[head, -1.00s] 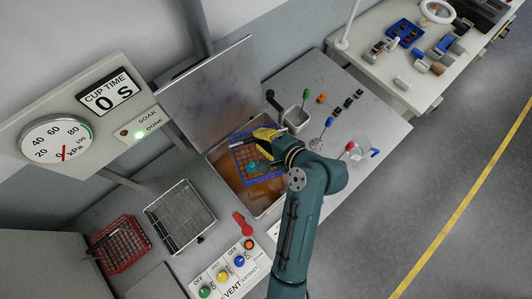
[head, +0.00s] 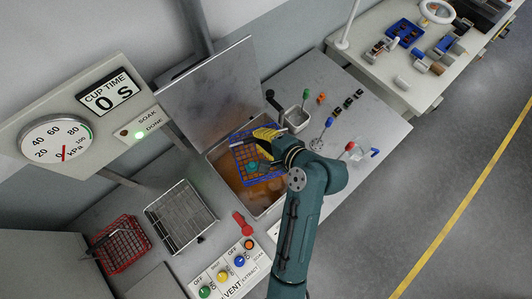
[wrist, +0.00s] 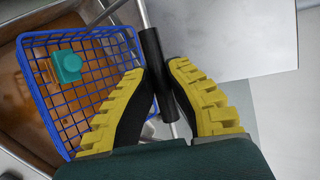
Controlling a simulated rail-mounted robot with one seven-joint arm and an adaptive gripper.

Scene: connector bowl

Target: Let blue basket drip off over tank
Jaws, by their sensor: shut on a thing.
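The blue basket (head: 242,157) is a wire-mesh basket over the tank (head: 225,190), which holds an orange-brown liquid. In the wrist view the basket (wrist: 40,100) is tilted in the picture and a teal connector (wrist: 67,66) lies in it. My gripper (head: 268,134), with yellow fingers, is at the basket's upper right side in the head view. In the wrist view its two fingers (wrist: 160,85) are shut on the black grip of the basket's handle. Whether the basket's underside clears the liquid is hard to tell.
The tank's metal lid (head: 213,92) stands open behind it. A wire rack tray (head: 180,217) and a red basket (head: 120,244) are to the left. A control panel (head: 225,272) with coloured knobs is in front. A small grey container (head: 297,119) stands to the right.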

